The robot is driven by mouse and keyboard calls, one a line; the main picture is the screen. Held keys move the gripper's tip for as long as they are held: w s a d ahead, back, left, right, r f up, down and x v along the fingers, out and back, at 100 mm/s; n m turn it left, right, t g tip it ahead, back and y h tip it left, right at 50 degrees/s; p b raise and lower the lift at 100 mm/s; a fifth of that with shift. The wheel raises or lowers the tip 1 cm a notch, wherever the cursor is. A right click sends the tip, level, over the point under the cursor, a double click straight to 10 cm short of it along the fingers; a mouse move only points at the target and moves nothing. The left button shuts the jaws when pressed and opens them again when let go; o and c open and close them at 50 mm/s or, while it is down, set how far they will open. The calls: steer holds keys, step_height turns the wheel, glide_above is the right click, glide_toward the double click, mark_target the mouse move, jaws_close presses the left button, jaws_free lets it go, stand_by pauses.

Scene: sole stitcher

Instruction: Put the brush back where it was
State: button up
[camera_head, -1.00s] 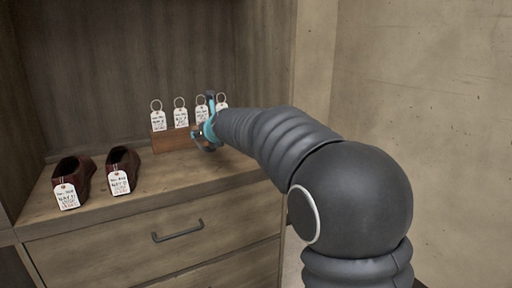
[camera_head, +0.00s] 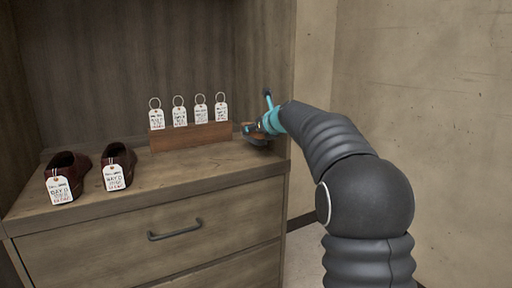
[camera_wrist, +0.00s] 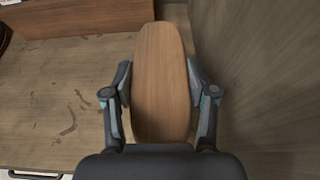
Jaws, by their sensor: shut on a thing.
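The brush shows in the wrist view as a long rounded piece of brown wood (camera_wrist: 162,75) between the two fingers of my gripper (camera_wrist: 162,97). My gripper is shut on it, with one finger on each side. In the head view my gripper (camera_head: 254,130) is at the right end of the cabinet top, just right of the wooden tag block. Only a small part of the brush shows there. Any bristles are hidden, and I cannot tell whether the brush touches the cabinet top.
The wooden block (camera_head: 190,135) holds several white ringed tags. Two dark shoes (camera_head: 64,172) with tags stand at the left front. The cabinet's right side panel (camera_wrist: 265,70) is close to my gripper. The cabinet top (camera_head: 190,165) in front of the block is clear.

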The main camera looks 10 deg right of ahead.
mark_target(256, 141)
step_height(256, 141, down, 4)
steer(key=shift+d+f+b, duration=0.1)
steer(key=shift+f+b, duration=0.15)
steer(key=shift+b, duration=0.9)
steer(key=shift+d+f, duration=0.2)
steer(key=shift+f, duration=0.15)
steer(key=o, duration=1.5)
steer(key=shift+c, duration=0.2)
steer(key=v, duration=1.2)
steer(key=shift+s+a, duration=0.1)
steer(key=shift+a, duration=0.05)
